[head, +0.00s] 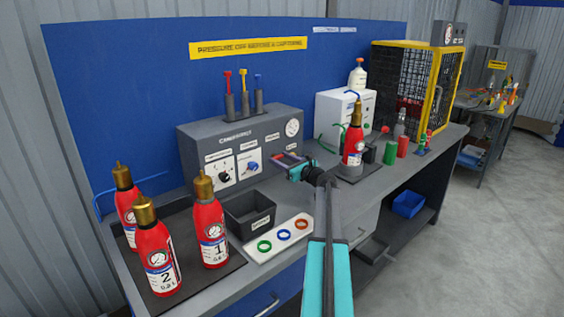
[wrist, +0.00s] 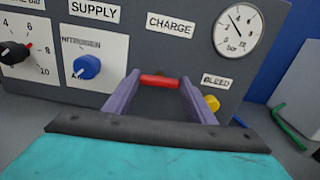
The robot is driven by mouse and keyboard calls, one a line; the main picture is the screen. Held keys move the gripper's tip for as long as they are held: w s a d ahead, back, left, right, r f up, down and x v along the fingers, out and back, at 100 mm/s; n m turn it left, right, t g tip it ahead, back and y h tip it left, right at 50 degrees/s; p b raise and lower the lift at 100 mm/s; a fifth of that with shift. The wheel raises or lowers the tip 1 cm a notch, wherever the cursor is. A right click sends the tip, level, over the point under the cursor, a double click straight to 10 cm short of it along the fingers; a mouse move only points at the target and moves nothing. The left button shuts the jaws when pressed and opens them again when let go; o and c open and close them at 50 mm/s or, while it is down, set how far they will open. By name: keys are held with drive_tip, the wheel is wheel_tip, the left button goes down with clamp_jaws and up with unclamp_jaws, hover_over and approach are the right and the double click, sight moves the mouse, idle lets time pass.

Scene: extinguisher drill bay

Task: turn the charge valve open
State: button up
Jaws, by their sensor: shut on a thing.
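The charge valve's red handle (wrist: 159,81) lies level below the CHARGE label (wrist: 170,25) in the wrist view. My gripper (wrist: 160,84) is shut on this handle, one purple finger at each end. In the head view my gripper (head: 287,158) is at the front of the grey charging panel (head: 205,135), right of its blue knob. The valve's base is mostly hidden behind the handle.
A blue supply knob (wrist: 87,67) is left of my gripper and a yellow bleed knob (wrist: 212,103) close on its right. A pressure gauge (wrist: 237,31) is above right. A red extinguisher (head: 353,145) stands right of my gripper; a dark bin (head: 249,213) is at left.

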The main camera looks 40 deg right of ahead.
drive_tip(key=n+b, duration=0.2)
drive_tip(key=b, duration=0.1)
drive_tip(key=n+b, duration=0.3)
drive_tip(key=b, duration=0.1)
drive_tip(key=n+b, duration=0.3)
drive_tip(key=shift+a+f+b, duration=0.15)
drive_tip(key=shift+f+b, duration=0.15)
drive_tip(key=shift+f, duration=0.05)
drive_tip(key=n+b, duration=0.6)
drive_tip(key=b, duration=0.1)
drive_tip(key=shift+f+n, duration=0.1)
drive_tip(key=shift+n, duration=0.2)
drive_tip(key=shift+a+n+b, duration=0.1)
drive_tip(key=shift+n+b, duration=1.3)
drive_tip(key=shift+b, duration=0.15)
drive_tip(key=o, duration=1)
drive_tip(key=shift+r, duration=0.2)
drive_tip(key=shift+o, duration=0.2)
drive_tip(key=shift+s, duration=0.15)
